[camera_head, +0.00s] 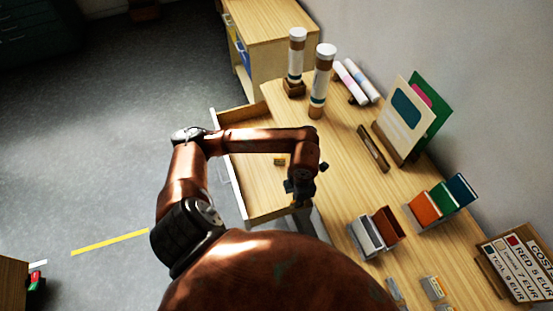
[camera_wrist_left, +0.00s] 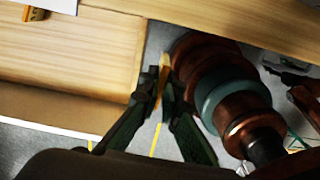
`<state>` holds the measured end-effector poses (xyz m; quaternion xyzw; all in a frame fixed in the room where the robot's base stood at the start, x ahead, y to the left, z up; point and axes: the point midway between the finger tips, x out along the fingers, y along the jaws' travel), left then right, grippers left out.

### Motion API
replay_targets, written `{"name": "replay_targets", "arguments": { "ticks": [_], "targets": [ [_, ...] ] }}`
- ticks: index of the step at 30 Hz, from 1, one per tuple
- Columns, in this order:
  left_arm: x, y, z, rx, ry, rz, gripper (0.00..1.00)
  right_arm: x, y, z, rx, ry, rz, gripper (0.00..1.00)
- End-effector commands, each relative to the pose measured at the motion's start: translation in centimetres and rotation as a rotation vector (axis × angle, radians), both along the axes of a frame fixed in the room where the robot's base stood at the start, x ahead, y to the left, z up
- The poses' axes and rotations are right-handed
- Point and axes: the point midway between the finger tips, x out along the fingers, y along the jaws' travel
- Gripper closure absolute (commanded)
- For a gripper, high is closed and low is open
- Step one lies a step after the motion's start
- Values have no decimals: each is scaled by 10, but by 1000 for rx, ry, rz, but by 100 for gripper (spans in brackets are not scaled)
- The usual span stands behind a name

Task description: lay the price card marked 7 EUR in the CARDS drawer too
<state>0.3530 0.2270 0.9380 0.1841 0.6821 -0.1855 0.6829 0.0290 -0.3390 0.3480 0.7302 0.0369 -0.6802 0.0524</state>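My left gripper (camera_head: 298,190) is over the near right part of the open drawer (camera_head: 240,186) of the wooden table, at its edge. In the left wrist view its fingers (camera_wrist_left: 163,88) are closed on a thin tan-orange piece (camera_wrist_left: 164,66), which looks like a price card seen edge on. Its marking cannot be read. A small orange card (camera_head: 279,161) lies inside the drawer; it also shows in the wrist view (camera_wrist_left: 36,14). The drawer's label cannot be read. My right gripper is not in view.
On the table (camera_head: 340,185) stand two tubes (camera_head: 320,85), a card display (camera_head: 400,115), a wooden bar (camera_head: 373,148), coloured booklets (camera_head: 440,200), a grey-and-brown holder (camera_head: 375,235) and a price sign (camera_head: 520,268). Small blocks (camera_head: 434,288) sit at the near edge. Much of the drawer floor is clear.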

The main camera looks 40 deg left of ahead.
Motion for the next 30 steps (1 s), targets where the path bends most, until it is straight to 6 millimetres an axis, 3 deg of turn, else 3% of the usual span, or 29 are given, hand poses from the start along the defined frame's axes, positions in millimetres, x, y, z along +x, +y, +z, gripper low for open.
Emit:
{"name": "replay_targets", "arguments": {
  "ticks": [6, 13, 25, 30],
  "targets": [
    [-9, 9, -17, 0, 1, 325, 100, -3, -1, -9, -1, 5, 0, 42],
    [-8, 19, -24, 3, 1, 447, 100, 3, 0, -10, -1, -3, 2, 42],
    [40, 92, -63, 3, 3, 451, 100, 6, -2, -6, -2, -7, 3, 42],
    [53, 110, -95, 1, 3, 448, 100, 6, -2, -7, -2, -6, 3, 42]
  ]
}}
